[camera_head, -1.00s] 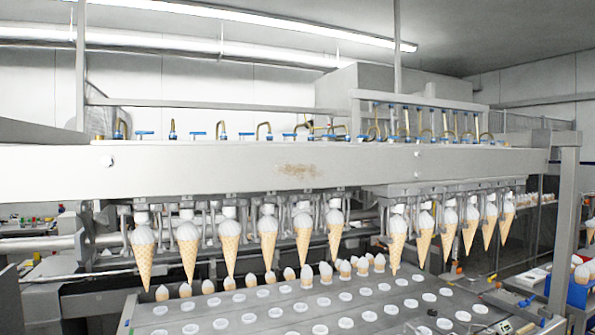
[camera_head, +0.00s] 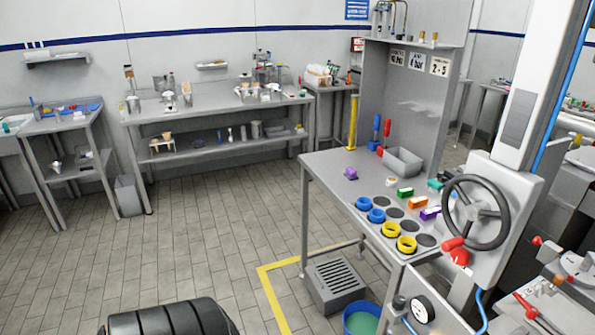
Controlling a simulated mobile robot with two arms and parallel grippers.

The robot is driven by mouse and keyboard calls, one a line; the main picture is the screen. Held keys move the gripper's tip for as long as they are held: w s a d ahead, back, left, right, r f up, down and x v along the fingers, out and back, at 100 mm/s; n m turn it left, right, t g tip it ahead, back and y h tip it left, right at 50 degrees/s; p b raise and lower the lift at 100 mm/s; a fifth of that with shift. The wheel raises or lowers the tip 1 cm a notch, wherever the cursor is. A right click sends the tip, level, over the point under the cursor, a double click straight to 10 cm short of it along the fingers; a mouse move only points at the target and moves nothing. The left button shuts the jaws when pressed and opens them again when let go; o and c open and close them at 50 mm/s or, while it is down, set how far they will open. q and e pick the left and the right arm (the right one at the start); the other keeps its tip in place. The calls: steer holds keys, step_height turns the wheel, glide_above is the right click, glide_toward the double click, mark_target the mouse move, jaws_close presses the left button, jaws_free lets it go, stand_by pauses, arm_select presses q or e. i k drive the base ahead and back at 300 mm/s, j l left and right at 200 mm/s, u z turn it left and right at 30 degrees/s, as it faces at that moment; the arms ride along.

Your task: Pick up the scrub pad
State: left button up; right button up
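I cannot clearly pick out a scrub pad. Several small coloured items lie on the grey metal workbench (camera_head: 325,168) right of centre. Among them are a green block (camera_head: 404,193), an orange block (camera_head: 417,203), a purple block (camera_head: 430,213) and a teal item (camera_head: 436,184). A separate purple item (camera_head: 350,174) lies near the bench's left side. They are too small to tell whether one is the pad. Neither of my grippers is in view.
Blue rings (camera_head: 376,216) and yellow rings (camera_head: 407,245) sit on the bench, near a grey bin (camera_head: 402,161). A black handwheel (camera_head: 449,211) stands at its right. The tiled floor (camera_head: 220,225) to the left is open.

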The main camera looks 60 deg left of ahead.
mark_target(351, 174)
steer(key=u, duration=1.55)
steer(key=i+j+u, duration=0.1)
steer(key=i, duration=0.25)
